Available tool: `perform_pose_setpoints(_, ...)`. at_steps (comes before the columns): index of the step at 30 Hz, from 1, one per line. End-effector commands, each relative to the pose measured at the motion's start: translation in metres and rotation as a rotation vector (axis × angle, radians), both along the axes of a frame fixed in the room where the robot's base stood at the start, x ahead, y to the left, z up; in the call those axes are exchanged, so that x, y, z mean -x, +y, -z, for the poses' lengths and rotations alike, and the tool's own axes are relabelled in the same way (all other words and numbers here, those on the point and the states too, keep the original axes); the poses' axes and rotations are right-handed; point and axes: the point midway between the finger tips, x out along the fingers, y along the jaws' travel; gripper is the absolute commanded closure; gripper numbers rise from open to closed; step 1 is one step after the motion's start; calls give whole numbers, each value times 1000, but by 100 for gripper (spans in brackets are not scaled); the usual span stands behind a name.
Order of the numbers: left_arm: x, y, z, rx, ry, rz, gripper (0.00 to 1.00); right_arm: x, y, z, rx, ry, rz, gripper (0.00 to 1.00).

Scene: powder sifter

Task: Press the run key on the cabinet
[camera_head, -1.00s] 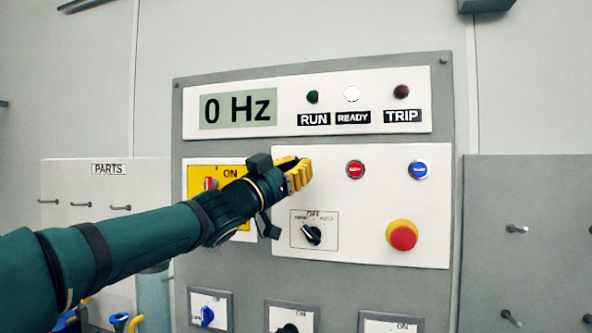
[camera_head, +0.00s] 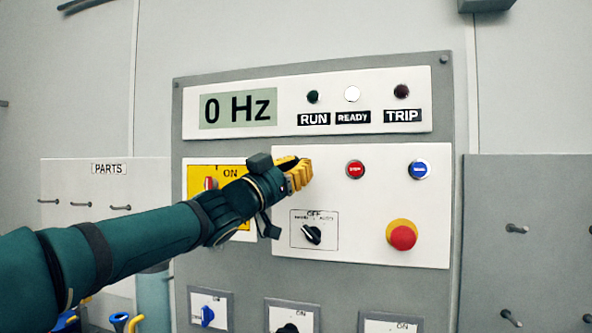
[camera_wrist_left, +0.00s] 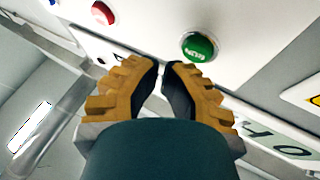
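The cabinet panel (camera_head: 360,225) faces me. A green key (camera_wrist_left: 199,47) shows in the left wrist view, just ahead of and to the right of my fingertips; its small label is not legible. In the head view it is hidden behind my left gripper (camera_head: 303,174). The gripper's yellow fingers, also in the left wrist view (camera_wrist_left: 162,66), are nearly together with nothing between them. I cannot tell whether they touch the panel. The RUN lamp (camera_head: 312,97) is dark, the READY lamp (camera_head: 351,94) is white, and the display (camera_head: 238,109) reads 0 Hz. My right gripper is out of view.
A red button (camera_head: 355,170) and a blue button (camera_head: 418,169) sit right of the gripper. A red emergency stop (camera_head: 403,236) and a black selector (camera_head: 312,234) are lower. A yellow switch plate (camera_head: 197,172) is behind my forearm. Pegs (camera_head: 514,228) stick out at right.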

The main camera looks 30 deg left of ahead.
Motion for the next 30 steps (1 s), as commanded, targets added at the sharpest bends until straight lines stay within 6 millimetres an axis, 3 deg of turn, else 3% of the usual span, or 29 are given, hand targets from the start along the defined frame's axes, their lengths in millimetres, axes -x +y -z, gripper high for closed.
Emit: perform_pose_setpoints(30,-12,3,0,0,0,0,100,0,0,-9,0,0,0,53)
